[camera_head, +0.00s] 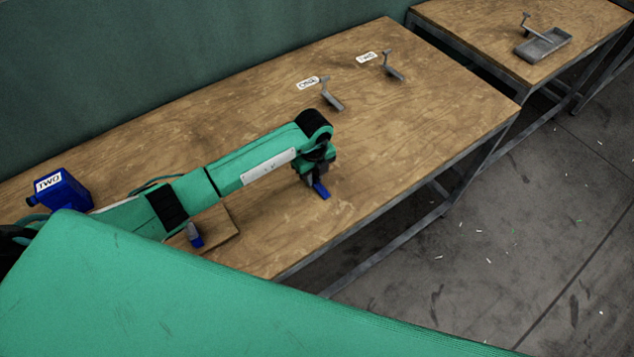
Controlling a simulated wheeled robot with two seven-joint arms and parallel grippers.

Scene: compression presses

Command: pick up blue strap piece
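My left arm reaches in from the left over the wooden table. Its gripper (316,176) points down near the middle of the table. A small blue piece (321,190) shows right at its fingertips, perhaps the strap piece. The fingers are too small and dark to show whether they are open or shut on it. A second small piece, grey above and blue below (196,239), shows on a flat wooden board (222,228) just below my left forearm. My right gripper is not in view.
A blue box labelled TWO (62,191) stands at the left. Two grey metal brackets (331,97) (394,70) with white labels stand on the table's far part. A second table (480,25) at top right holds a grey tray (543,45). Bare tabletop lies right of the gripper.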

